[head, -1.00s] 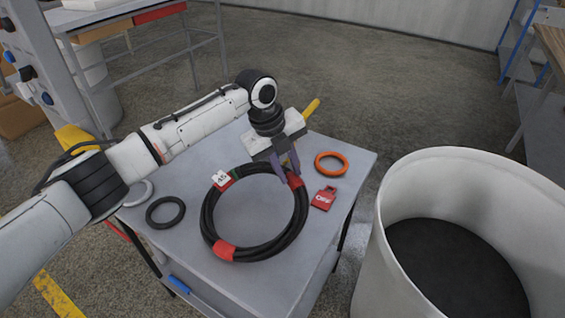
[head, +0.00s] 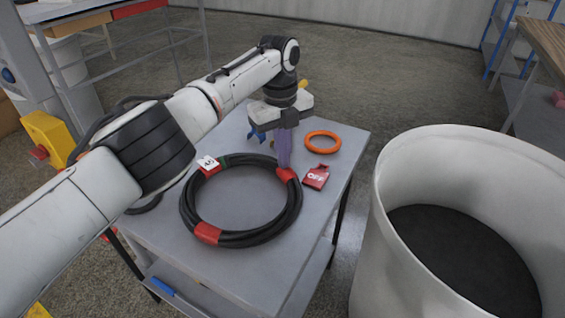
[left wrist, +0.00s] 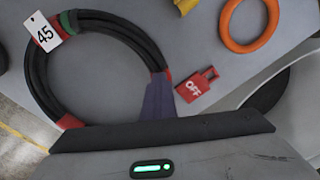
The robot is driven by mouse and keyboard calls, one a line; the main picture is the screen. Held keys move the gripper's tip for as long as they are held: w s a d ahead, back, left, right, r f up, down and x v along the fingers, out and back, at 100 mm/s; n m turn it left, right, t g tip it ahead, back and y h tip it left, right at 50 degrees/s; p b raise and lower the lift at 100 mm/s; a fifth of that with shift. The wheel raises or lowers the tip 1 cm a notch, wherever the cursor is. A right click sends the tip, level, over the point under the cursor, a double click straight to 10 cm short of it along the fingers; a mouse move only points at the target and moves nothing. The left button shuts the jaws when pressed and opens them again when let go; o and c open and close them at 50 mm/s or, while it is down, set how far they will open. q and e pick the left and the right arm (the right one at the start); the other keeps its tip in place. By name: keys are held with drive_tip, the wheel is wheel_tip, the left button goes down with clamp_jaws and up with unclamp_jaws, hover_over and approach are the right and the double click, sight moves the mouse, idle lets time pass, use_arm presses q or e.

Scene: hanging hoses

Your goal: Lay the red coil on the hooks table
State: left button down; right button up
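The red coil (head: 207,234) is a black hose ring with red bands, a green band and a white tag reading 45. It lies on a grey table (head: 333,208), and also shows in the left wrist view (left wrist: 69,122). My left gripper (head: 284,160) is over the coil's far right side. Its purple fingers (left wrist: 158,100) appear together at a red band and look shut on the hose there. The fingertips are partly hidden against the coil. My right gripper is in neither view. I cannot tell which surface is the hooks table.
A red OFF tag (head: 316,177) and an orange ring (head: 322,142) lie right of the coil. A large whitish bin (head: 376,255) stands close to the table's right side. Another table (head: 120,30) is at back left, and a wooden-topped one (head: 545,45) at far right.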

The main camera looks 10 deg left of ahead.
use_arm(q)
drive_tip(key=shift+s+d+f, duration=0.15)
drive_tip(key=shift+s+f, duration=0.2)
drive_tip(key=shift+f, duration=0.15)
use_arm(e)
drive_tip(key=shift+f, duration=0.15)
use_arm(q)
drive_tip(key=c, duration=2)
unclamp_jaws()
drive_tip(key=shift+c, duration=0.2)
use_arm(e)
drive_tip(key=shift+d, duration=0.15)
